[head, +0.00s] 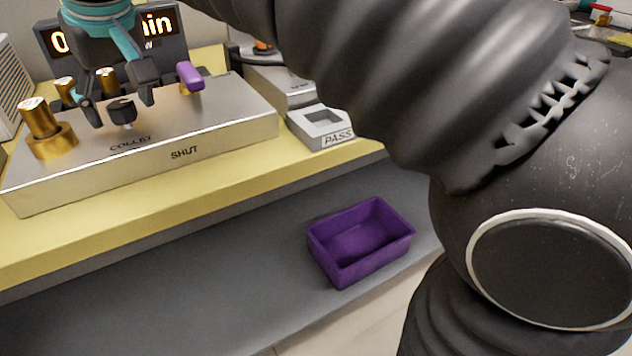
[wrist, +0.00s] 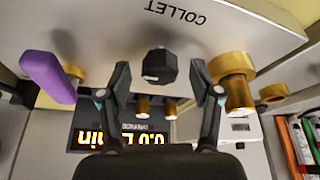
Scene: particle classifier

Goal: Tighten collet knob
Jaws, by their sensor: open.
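The collet knob (head: 122,112) is a small black faceted knob on top of a brushed metal box (head: 215,115), behind the printed word COLLET. It also shows in the wrist view (wrist: 160,65), where the picture is upside down. My gripper (head: 122,105) is over the box with its fingers apart, one on each side of the knob. In the wrist view my gripper (wrist: 166,85) shows a gap between each fingertip and the knob. Nothing is held. I cannot tell exactly how far the fingertips reach down beside the knob.
Brass posts (head: 42,125) stand left of the knob, with more behind. A purple-handled lever (head: 190,75) is to its right, near my finger. A lit display (head: 160,30) stands behind.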

